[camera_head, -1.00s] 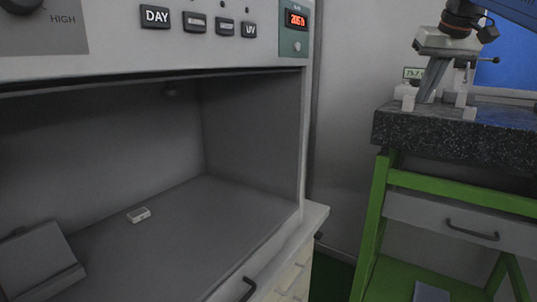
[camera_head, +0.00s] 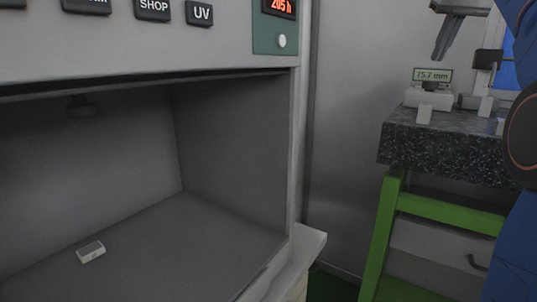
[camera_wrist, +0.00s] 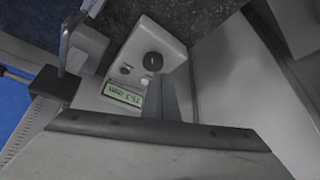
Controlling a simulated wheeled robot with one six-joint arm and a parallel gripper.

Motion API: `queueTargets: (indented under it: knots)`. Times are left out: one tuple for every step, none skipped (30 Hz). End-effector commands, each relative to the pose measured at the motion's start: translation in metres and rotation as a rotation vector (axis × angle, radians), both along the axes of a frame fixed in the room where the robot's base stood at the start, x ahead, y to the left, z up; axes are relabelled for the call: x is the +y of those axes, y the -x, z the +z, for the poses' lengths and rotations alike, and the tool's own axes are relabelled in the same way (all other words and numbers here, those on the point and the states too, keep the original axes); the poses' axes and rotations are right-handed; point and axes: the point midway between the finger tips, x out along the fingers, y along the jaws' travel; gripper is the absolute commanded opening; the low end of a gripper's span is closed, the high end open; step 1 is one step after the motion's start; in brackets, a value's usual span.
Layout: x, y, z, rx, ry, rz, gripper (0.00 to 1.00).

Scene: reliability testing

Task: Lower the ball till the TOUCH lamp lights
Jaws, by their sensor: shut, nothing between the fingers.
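The readout box (camera_head: 428,98) stands on the speckled granite slab (camera_head: 450,150) at the right, its green display (camera_head: 432,75) reading about 75.7 mm. In the wrist view the box (camera_wrist: 150,45) has a black knob (camera_wrist: 152,61), two small round spots and the display (camera_wrist: 125,93) upside down. I cannot tell which spot is the TOUCH lamp or whether it is lit. I cannot make out the ball. My gripper (camera_head: 438,58) points down above the slab, shut and empty. Its fingers (camera_wrist: 164,82) overlap the box in the wrist view.
Small light blocks (camera_head: 424,114) stand on the slab near its front. A dark block on a post (camera_head: 488,60) stands behind at the right. A green-framed stand (camera_head: 440,218) carries the slab. The grey cabinet (camera_head: 230,175) at the left holds a small white block (camera_head: 90,252).

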Motion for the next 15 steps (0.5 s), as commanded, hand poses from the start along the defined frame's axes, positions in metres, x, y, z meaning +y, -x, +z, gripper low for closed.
queueTargets:
  knots:
    - [0.000,0.001,-0.001,0.000,0.000,0.000,0.00]
    - [0.000,0.001,-0.003,0.000,0.000,0.000,0.00]
    - [0.000,0.001,-0.006,0.001,0.000,0.000,0.00]
    - [0.000,0.001,-0.008,0.001,0.000,0.000,0.00]
    - [0.000,0.001,-0.011,0.001,0.000,0.000,0.00]
    - [0.000,0.001,-0.016,0.002,0.000,0.000,0.00]
    - [0.000,0.001,-0.019,0.003,-0.001,0.000,0.00]
    - [0.000,0.001,-0.022,0.001,0.000,0.000,0.00]
    - [0.001,0.001,-0.027,0.002,-0.001,0.000,0.00]
    - [0.000,0.001,-0.031,0.002,0.000,0.000,0.00]
    - [0.000,0.001,-0.035,0.002,0.000,0.000,0.00]
    - [0.001,0.001,-0.039,0.002,0.000,0.000,0.00]
    - [0.000,0.001,-0.043,0.002,0.000,0.000,0.00]
    - [0.000,0.001,-0.045,0.001,0.000,0.000,0.00]
    - [0.000,0.001,-0.049,0.002,0.000,0.000,0.00]
